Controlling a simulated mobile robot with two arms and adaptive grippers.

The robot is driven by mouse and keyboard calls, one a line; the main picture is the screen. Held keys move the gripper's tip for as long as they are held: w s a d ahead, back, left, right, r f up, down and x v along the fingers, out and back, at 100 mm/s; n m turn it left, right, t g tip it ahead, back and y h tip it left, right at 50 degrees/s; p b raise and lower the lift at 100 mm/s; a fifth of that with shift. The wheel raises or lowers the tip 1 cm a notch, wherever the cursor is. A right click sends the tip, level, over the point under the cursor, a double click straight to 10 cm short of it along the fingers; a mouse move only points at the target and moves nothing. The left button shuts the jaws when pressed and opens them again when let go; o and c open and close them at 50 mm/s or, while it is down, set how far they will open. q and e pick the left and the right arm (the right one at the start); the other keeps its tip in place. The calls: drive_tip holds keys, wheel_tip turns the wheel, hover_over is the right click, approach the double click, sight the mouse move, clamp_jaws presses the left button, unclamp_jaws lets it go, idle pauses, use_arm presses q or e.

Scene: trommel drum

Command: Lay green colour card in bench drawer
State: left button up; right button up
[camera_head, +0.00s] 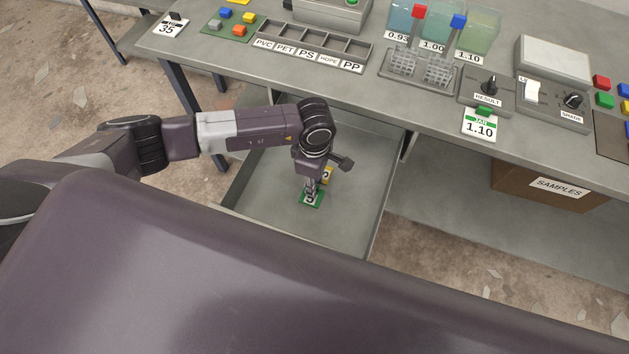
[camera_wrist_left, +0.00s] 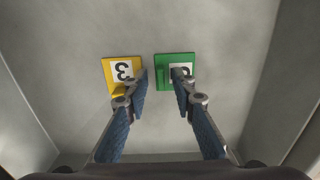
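The green colour card (camera_wrist_left: 175,58) lies flat on the floor of the open bench drawer (camera_head: 350,205), and it also shows in the head view (camera_head: 313,203). A yellow card (camera_wrist_left: 108,72) marked 3 lies to its left in the wrist view. My left gripper (camera_wrist_left: 161,80) points down into the drawer, fingers apart with nothing held between them. Its right finger overlaps the green card in the wrist view and hides part of its mark; its left finger is by the yellow card's edge. My right gripper is not in view.
The bench top (camera_head: 420,105) overhangs the drawer's back and holds a sorting tray (camera_head: 312,48), liquid tanks (camera_head: 438,28) and knob boxes (camera_head: 487,92). A 1.10 label card (camera_head: 480,126) is at its front edge. A samples box (camera_head: 540,185) stands below right. Much of the drawer floor is bare.

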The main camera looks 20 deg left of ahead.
use_arm(q)
drive_tip(key=shift+w+r, duration=0.1)
drive_tip(key=shift+r, duration=0.35)
wheel_tip(320, 180, up, 12)
drive_tip(key=shift+f+b, duration=0.25)
drive_tip(key=shift+b, duration=0.15)
